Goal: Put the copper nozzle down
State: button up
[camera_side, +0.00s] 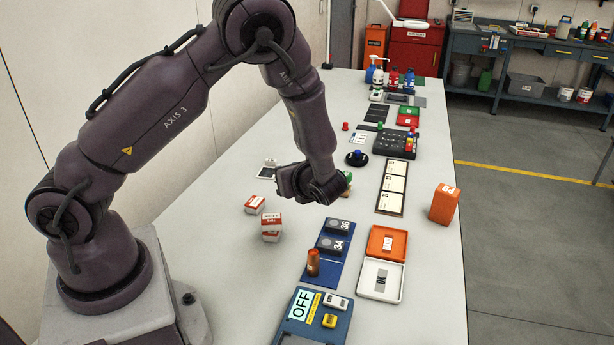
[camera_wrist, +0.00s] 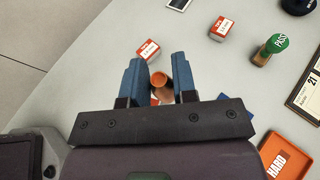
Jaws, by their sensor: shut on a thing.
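My gripper (camera_wrist: 158,72) is shut on a copper nozzle (camera_wrist: 159,79), which shows end-on between its two blue fingers in the wrist view. In the side view my gripper (camera_side: 322,190) hangs over the middle of the table, and the fingers and held nozzle are hidden there. A copper-coloured cylinder (camera_side: 312,262) stands upright at the near end of the blue mat (camera_side: 322,272) in the side view, apart from my gripper's body. Two dark blocks marked 36 (camera_side: 339,227) and 34 (camera_side: 331,244) sit on that mat.
Red-and-white boxes (camera_side: 254,204) lie left of the mat; one (camera_wrist: 148,50) is close beyond my fingertips. An orange tray (camera_side: 376,252), a white tray (camera_side: 380,294) and an orange box (camera_side: 444,204) lie right. The near-left table is clear.

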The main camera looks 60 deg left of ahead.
jog(key=s+a+f+n+g+h, duration=0.2)
jog(key=s+a+n+g, duration=0.3)
jog(key=s, duration=0.4)
jog(key=s+a+f+n+g+h, duration=0.15)
jog(key=s+a+n+g, duration=0.3)
jog(key=s, duration=0.45)
jog(key=shift+h, duration=0.25)
jog(key=shift+s+a+f, duration=0.1)
jog(key=shift+f, duration=1.9)
jog(key=shift+s+a+f, duration=0.1)
jog(key=shift+f, duration=1.85)
jog(key=o, duration=0.9)
jog(key=shift+f, duration=0.1)
